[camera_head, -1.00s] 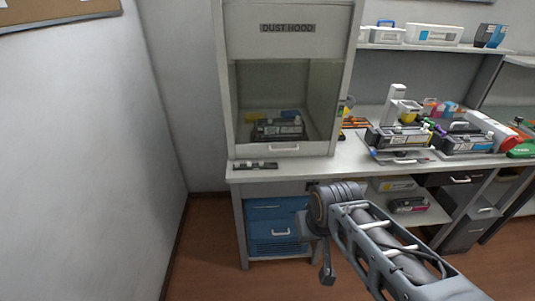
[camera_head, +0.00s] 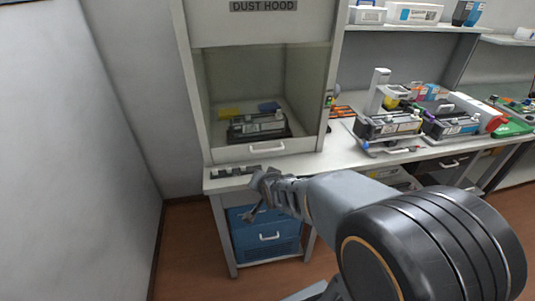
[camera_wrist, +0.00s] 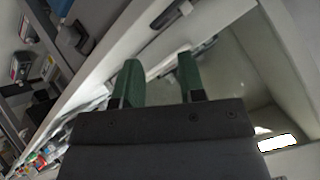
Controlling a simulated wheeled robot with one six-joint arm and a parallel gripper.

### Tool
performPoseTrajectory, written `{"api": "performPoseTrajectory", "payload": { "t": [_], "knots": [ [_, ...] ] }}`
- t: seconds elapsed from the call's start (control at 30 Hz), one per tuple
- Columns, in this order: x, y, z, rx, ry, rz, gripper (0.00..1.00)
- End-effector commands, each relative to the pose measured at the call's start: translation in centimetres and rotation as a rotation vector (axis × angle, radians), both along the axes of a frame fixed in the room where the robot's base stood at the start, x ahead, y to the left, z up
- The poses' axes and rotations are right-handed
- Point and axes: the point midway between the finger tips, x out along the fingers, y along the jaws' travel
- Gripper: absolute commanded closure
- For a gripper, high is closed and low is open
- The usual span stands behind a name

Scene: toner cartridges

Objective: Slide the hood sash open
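The dust hood (camera_head: 330,60) stands on the left end of the bench. Its clear sash (camera_head: 225,90) is down, with the bottom bar close to the bench top. A pale handle (camera_head: 267,148) sits on that bar. My gripper (camera_head: 258,196) is in front of the bench edge, below and apart from the handle. In the wrist view, the two green fingers of my gripper (camera_wrist: 158,78) are spread with nothing between them. I cannot surely pick out the sash handle in the wrist view.
A dark cartridge (camera_head: 258,127) sits inside the hood. A dark slotted strip (camera_head: 232,171) lies on the bench before it. More cartridges (camera_head: 388,125) stand on the bench to the right. A blue drawer unit (camera_head: 265,237) is under the bench, close to my gripper.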

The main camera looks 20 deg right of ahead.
Motion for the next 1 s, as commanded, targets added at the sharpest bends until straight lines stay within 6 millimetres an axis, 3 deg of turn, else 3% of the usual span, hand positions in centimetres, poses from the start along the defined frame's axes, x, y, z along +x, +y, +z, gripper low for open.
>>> {"api": "performPoseTrajectory", "payload": {
  "t": [0.03, 0.2, 0.5, 0.77, 1.0],
  "knots": [
    [1.3, -0.8, -1.8, 0.069, -0.08, -0.079, 0.63],
    [4.1, -2.9, -3.8, 0.329, -0.395, -0.252, 0.63],
    [4.2, -5.3, -5.2, 0.691, -0.78, -0.344, 0.63],
    [3.8, -6.0, -5.4, 0.819, -0.907, -0.339, 0.63],
    [6.4, -6.6, -5.0, 0.832, -0.925, -0.334, 0.63]
  ]
}}
